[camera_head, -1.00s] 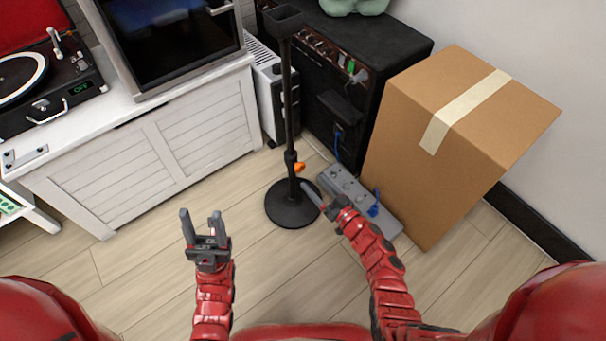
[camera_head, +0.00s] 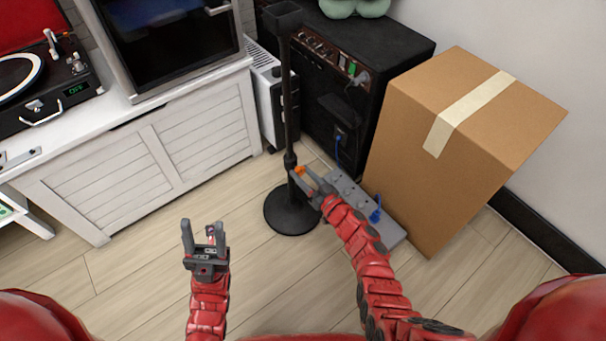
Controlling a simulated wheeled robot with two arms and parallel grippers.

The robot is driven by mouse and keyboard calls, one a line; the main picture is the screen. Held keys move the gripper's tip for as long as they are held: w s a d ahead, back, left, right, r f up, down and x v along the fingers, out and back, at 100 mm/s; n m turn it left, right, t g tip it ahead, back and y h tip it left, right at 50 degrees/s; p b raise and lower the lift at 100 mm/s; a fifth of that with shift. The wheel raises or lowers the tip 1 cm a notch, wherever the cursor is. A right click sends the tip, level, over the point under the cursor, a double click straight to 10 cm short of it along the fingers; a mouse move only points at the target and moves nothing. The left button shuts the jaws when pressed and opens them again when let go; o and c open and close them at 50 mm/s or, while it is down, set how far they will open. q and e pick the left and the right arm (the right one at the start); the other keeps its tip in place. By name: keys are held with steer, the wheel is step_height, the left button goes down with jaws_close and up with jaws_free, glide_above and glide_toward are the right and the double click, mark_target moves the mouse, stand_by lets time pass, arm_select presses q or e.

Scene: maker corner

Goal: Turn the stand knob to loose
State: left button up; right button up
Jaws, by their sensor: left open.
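The stand (camera_head: 289,109) is a black upright pole on a round black base (camera_head: 291,214). Its small orange knob (camera_head: 299,170) is on the pole's lower part and is partly hidden by my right gripper. My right gripper (camera_head: 302,174) is at the knob, with its two fingertips apart on either side of it. I cannot tell whether the fingers touch or grip the knob. My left gripper (camera_head: 203,228) is open and empty, pointing up above the floor, to the left of and nearer than the stand base.
A grey power strip or pedal board (camera_head: 357,200) with a blue plug lies right of the stand. A cardboard box (camera_head: 430,165) stands further right. A black amplifier (camera_head: 345,80) is behind the stand. A white cabinet (camera_head: 140,165) is at left. The floor (camera_head: 130,270) at front left is clear.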

jaws_close()
